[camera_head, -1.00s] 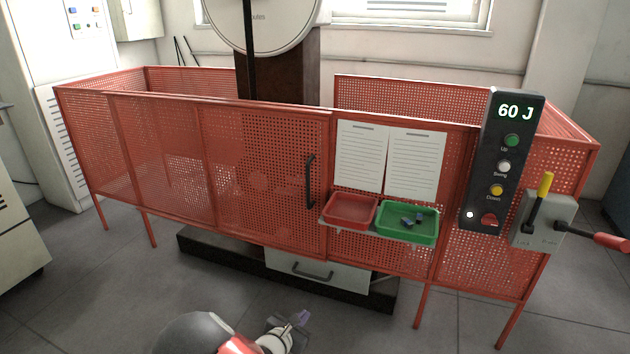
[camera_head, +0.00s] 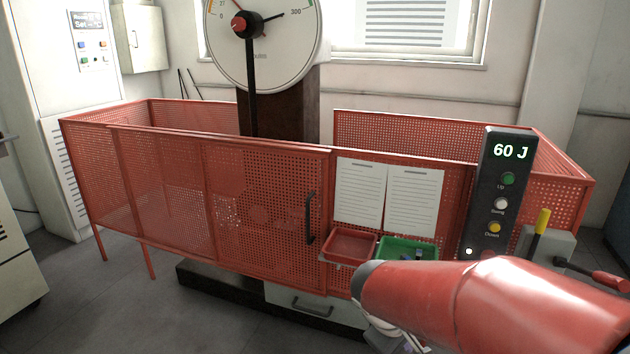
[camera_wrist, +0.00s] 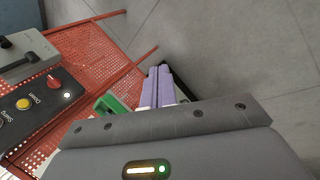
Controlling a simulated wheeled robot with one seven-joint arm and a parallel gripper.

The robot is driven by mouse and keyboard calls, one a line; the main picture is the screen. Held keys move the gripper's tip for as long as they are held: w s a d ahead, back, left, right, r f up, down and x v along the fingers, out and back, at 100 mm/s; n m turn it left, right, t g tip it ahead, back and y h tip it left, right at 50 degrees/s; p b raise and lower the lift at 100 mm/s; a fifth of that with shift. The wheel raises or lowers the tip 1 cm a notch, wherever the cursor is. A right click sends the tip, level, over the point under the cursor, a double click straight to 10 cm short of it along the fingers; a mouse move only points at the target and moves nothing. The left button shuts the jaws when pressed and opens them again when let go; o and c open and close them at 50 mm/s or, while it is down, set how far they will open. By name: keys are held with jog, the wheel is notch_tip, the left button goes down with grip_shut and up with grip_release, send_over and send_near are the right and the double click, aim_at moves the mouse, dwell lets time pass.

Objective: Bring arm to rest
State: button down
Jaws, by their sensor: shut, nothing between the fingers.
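My gripper (camera_wrist: 160,84) shows in the wrist view with its two purple fingers together and nothing between them. It hangs in free air in front of the red guard fence. In the head view my red arm link crosses the lower right, and the gripper is mostly hidden behind and below it.
The red mesh fence (camera_head: 255,190) surrounds the pendulum machine with its dial (camera_head: 262,40). On it hang a red tray (camera_head: 350,245), a green tray (camera_head: 395,243) holding small dark pieces, and a control panel (camera_head: 497,190) reading 60 J. A lever box (camera_head: 550,243) stands at right. Floor is clear.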

jog(key=s+r+m+t+y, duration=0.1)
jog(key=s+r+m+y, duration=0.1)
jog(key=s, duration=0.4)
jog(key=s+a+r+m+t+y+p, duration=0.1)
jog(key=s+r+m+y, duration=0.1)
jog(key=s+r+m, duration=0.3)
jog(key=shift+s+a+r+t+y, duration=0.25)
jog(key=shift+s+r+t+y, duration=0.15)
jog(key=shift+s+r, duration=0.8)
dwell(0.4)
